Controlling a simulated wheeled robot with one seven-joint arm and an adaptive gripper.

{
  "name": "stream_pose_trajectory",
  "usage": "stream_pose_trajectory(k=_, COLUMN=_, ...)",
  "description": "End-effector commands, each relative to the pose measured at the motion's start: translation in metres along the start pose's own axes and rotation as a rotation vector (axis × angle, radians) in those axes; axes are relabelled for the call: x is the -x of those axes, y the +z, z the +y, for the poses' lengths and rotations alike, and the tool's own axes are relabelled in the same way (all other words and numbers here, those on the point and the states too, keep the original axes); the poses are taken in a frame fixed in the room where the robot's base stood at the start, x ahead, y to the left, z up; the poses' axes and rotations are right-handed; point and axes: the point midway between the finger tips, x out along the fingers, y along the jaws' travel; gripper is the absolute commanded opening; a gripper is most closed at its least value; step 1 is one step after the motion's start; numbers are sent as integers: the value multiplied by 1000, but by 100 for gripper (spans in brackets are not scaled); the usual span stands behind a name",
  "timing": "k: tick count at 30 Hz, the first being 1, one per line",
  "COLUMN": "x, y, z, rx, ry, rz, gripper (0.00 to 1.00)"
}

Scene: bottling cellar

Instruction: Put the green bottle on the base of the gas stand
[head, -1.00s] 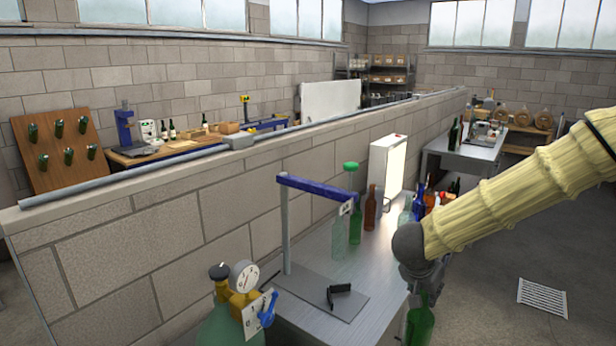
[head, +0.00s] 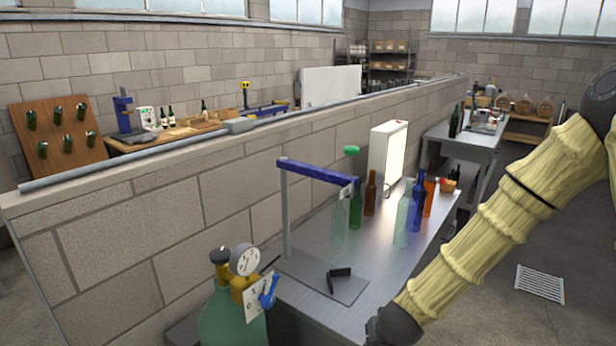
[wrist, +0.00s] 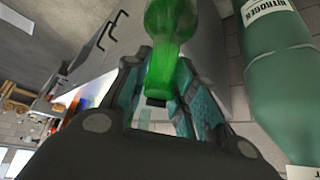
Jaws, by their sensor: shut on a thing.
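The green bottle (wrist: 172,22) is between the two teal-padded fingers of my gripper (wrist: 166,65) in the wrist view. My gripper is shut on its narrower part; the bottle's far end is cut off by the frame edge. In the head view my gripper and the held bottle are below the frame; only my arm shows, at the lower right. The gas stand (head: 286,215) is on the near end of the bench, with a grey post and a blue top arm. Its flat grey base (head: 312,280) carries a small black bracket (head: 339,277).
A green gas cylinder (head: 230,322) with a gauge stands left of the base; a nitrogen cylinder (wrist: 278,70) shows in the wrist view. Several bottles, including another green one (head: 355,211), and a bright panel (head: 388,155) stand farther along the bench (head: 385,262). A block wall runs behind.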

Motion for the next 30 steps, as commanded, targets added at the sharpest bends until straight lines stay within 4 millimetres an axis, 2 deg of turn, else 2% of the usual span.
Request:
stream_pose_trajectory(k=9, x=-21, y=58, z=1, rx=5, ry=6, rz=-7, gripper=0)
stream_pose_trajectory(k=15, x=-29, y=84, z=0, rx=1, ry=2, rz=-3, gripper=0)
stream_pose_trajectory(k=19, x=-30, y=90, z=0, rx=-2, ry=-1, rz=0, gripper=0)
stream_pose_trajectory(k=30, x=-30, y=91, z=-1, rx=3, ry=0, rz=1, gripper=0)
